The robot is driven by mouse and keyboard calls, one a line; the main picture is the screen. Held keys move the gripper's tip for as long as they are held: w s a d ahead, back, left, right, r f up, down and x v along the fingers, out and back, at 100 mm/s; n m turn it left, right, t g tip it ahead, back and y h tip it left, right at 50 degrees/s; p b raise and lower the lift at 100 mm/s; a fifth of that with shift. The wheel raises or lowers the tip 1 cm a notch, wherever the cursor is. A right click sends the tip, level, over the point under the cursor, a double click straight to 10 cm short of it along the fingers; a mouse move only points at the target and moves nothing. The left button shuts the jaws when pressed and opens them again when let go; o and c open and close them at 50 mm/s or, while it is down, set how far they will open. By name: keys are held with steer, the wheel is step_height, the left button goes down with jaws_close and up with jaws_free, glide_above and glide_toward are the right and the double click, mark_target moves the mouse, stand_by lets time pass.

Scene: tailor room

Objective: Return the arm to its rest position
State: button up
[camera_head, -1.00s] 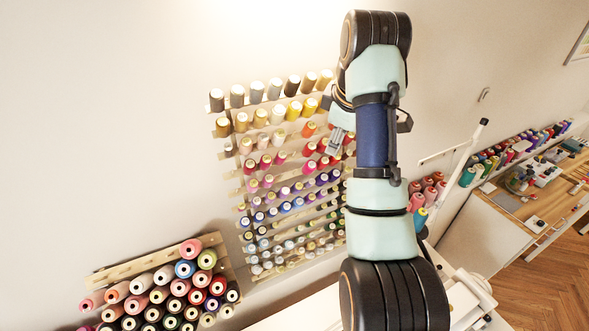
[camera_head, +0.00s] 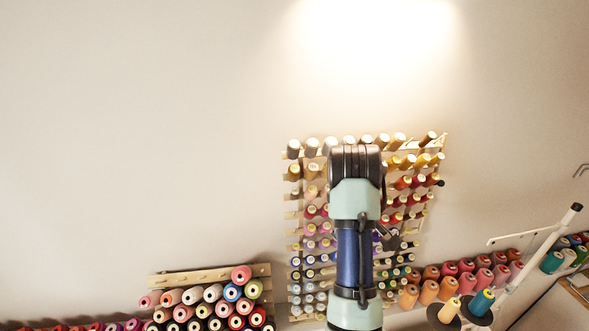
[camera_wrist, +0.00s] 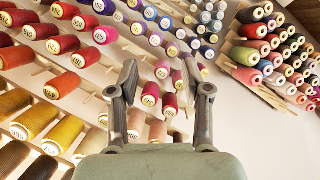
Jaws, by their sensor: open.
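My gripper (camera_wrist: 160,90) shows in the wrist view with its two fingers spread apart and nothing between them. Beyond the fingers is a wall rack of thread spools. In the head view my arm rises from the bottom centre, upright and folded, in front of the spool rack (camera_head: 436,143). My gripper is mostly hidden behind the arm in the head view. A small dark part shows just right of the arm, but I cannot make out the fingers there.
A second rack (camera_head: 213,275) with larger spools is at the lower left; it also shows in the wrist view (camera_wrist: 237,72). A thread stand (camera_head: 540,250) with cones is at the right. The wall above and left is bare.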

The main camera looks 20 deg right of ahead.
steer(key=s+a+f+m+t+p, duration=0.1)
steer(key=s+a+f+t+p, duration=0.15)
steer(key=a, duration=0.45)
steer(key=s+a+f+m+t+p, duration=0.1)
steer(key=s+a+f+t, duration=0.2)
steer(key=a, duration=0.4)
steer(key=s+a+r+m+t+y+p, duration=0.1)
steer(key=s+a+r+m+t+y, duration=0.1)
steer(key=s+a, duration=0.8)
steer(key=shift+s+r+m+t+y, duration=0.4)
steer(key=shift+s+t, duration=0.45)
steer(key=shift+s, duration=0.25)
steer(key=shift+f, duration=0.1)
